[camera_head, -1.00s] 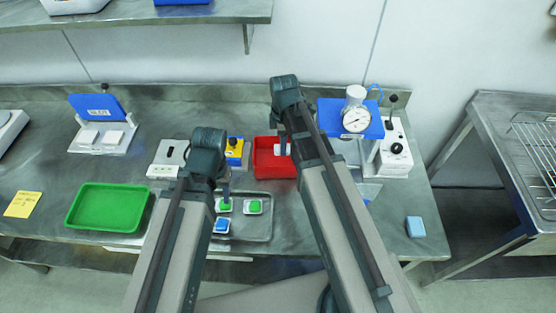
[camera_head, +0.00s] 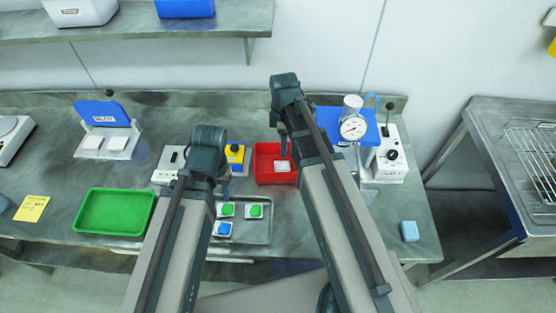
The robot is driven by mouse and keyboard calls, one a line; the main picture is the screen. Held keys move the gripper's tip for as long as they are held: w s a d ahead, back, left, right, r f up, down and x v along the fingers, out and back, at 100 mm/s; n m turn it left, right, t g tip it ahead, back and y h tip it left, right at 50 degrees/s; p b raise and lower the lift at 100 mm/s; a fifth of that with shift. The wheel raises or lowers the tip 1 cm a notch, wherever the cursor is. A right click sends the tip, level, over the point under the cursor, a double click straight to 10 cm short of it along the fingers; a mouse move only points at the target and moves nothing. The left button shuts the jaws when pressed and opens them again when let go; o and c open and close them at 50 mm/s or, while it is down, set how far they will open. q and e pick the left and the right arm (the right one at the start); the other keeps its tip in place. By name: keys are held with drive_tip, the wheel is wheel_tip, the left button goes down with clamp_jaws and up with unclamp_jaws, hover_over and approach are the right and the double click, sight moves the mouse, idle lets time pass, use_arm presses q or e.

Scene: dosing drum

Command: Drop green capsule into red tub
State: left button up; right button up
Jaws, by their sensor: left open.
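The red tub (camera_head: 262,176) stands at the middle of the bench. A small white-looking square piece (camera_head: 282,167) lies inside it; I cannot make out a coloured top on it. Two green-topped capsules (camera_head: 227,210) (camera_head: 254,211) sit on a metal tray (camera_head: 262,236) in front of the tub. My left gripper (camera_head: 224,188) is open and empty just above the tray, near the left green capsule. My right gripper (camera_head: 284,148) is above the tub, apart from the white piece; its jaw gap is hard to see.
A blue-topped capsule (camera_head: 222,229) shares the tray. A green tray (camera_head: 115,212) and yellow note (camera_head: 32,208) lie to the left. A gauge stand (camera_head: 391,162) and blue block (camera_head: 410,231) are to the right.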

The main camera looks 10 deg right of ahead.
use_arm(q)
wheel_tip(320, 180, up, 9)
drive_tip(key=p, duration=0.8)
drive_tip(key=shift+r, duration=0.15)
use_arm(e)
wheel_tip(320, 180, up, 9)
drive_tip(key=shift+r, duration=0.2)
use_arm(q)
drive_tip(key=shift+s, duration=0.1)
use_arm(e)
drive_tip(key=shift+s, duration=0.1)
